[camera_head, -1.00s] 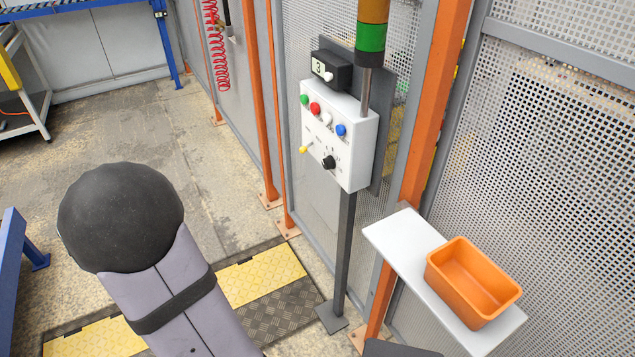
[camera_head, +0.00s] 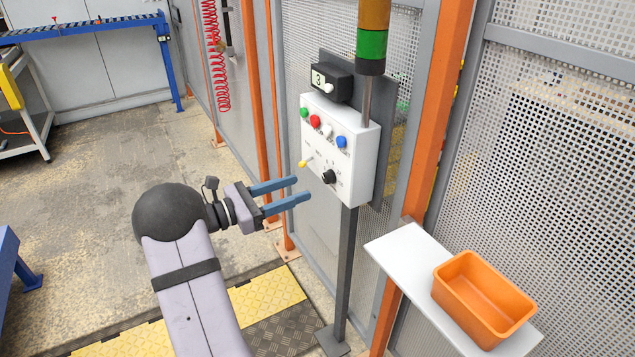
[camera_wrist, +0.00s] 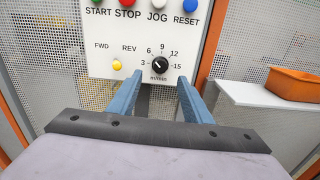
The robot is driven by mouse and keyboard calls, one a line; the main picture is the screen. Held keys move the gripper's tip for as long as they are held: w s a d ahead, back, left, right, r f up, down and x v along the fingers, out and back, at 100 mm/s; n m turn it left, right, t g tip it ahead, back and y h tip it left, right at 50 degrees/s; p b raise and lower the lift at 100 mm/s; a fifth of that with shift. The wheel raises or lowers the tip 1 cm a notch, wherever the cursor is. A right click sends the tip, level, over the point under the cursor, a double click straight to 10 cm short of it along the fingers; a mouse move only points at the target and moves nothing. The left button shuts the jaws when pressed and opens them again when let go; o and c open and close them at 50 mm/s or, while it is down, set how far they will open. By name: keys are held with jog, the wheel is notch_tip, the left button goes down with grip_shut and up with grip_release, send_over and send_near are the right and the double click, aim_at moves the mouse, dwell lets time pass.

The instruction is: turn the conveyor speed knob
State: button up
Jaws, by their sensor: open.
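The black conveyor speed knob (camera_head: 329,177) is on the lower part of the white control box (camera_head: 362,172). In the wrist view the knob (camera_wrist: 160,67) sits in a dial marked 3, 6, 9, 12 and 15, with its white pointer line toward the upper left, near 6. My gripper (camera_head: 303,190) is open and empty, its two blue fingers pointing at the box from the left, apart from the knob. In the wrist view the fingertips (camera_wrist: 159,80) lie to either side of and just below the knob.
A yellow-tipped toggle (camera_head: 304,163) is left of the knob, with green, red, white and blue buttons (camera_head: 327,131) above. A display (camera_head: 331,80) on top reads 3. An orange bin (camera_head: 484,300) sits on a white shelf (camera_head: 408,250) at right.

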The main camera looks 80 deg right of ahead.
aim_at(324, 180)
jog(key=shift+s+d, duration=0.1)
jog(key=shift+p+x, duration=0.95)
jog(key=shift+x, duration=2.6)
jog(key=shift+f, duration=0.15)
jog(key=c, duration=1.1)
